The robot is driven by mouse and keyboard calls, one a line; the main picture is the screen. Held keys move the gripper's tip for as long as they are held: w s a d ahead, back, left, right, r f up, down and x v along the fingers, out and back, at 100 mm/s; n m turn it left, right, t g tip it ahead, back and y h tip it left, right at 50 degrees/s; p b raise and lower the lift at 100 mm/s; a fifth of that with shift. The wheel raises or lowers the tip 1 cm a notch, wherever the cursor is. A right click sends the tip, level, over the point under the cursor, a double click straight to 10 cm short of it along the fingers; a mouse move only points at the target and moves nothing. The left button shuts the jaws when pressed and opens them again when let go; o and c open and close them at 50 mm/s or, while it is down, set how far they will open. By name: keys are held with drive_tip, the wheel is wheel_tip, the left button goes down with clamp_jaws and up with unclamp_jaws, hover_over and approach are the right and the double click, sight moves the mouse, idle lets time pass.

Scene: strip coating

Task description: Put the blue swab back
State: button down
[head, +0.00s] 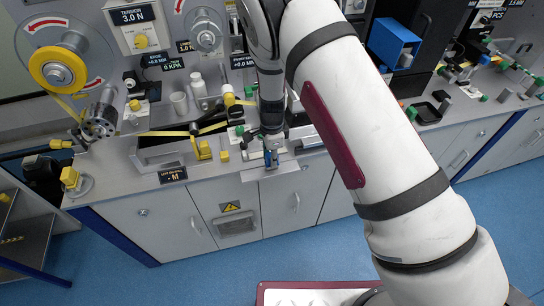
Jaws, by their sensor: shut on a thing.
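My gripper (271,148) points down at the front edge of the grey workbench, near the middle of the head view. It is shut on a small blue thing, which I take to be the blue swab (270,160). Only a little blue shows between the fingertips; the rest is hidden by the gripper. I cannot tell whether the swab touches the bench or a holder there.
Yellow blocks (203,150) and a grey trough (160,158) stand left of my gripper. A yellow tape reel (58,69) is at the far left. Blue floor lies in front.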

drive_tip(key=shift+f, duration=0.1)
drive_tip(key=c, duration=1.4)
unclamp_jaws()
drive_tip(key=shift+o, duration=0.2)
